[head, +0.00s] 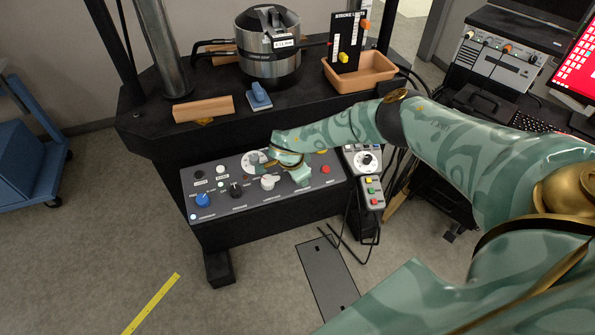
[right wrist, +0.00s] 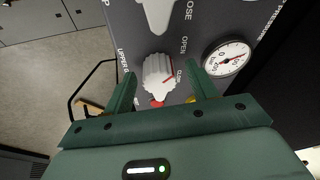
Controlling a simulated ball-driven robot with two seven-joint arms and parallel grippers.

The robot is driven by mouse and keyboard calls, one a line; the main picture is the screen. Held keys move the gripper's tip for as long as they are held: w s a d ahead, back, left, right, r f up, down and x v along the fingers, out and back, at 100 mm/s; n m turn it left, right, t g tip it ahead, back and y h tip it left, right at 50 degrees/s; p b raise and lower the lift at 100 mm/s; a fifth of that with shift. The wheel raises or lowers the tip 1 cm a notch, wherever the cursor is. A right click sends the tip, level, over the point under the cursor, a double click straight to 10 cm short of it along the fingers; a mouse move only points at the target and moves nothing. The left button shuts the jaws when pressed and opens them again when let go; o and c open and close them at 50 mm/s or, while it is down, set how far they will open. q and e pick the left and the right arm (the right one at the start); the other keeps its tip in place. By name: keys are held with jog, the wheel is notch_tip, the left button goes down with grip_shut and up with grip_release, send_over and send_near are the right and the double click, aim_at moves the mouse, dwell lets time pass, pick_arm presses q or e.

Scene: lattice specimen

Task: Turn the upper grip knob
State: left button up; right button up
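In the right wrist view a white ribbed knob (right wrist: 157,78) with a red line sits on the grey panel. Partly hidden lettering beside it starts with "UPPER G", and "OPEN" and "CLOSE" marks are near it. My right gripper (right wrist: 163,70) is open. Its two green fingers stand on either side of the knob, with a visible gap on each side. In the head view my right gripper (head: 291,168) is over the control panel (head: 225,212), and the hand hides part of it. My left gripper is not in view.
Another white knob (right wrist: 158,14) and a round pressure gauge (right wrist: 227,58) are close to the fingers. The panel also has a blue knob (head: 202,200), a black knob (head: 236,190) and a red button (head: 325,169). A hand controller (head: 367,162) hangs at the panel's right.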

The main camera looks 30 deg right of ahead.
jog(key=p+v, duration=0.5)
jog(key=v, duration=1.1)
jog(key=shift+p, duration=0.4)
jog(key=shift+a+r, duration=0.1)
jog(key=shift+r, duration=0.05)
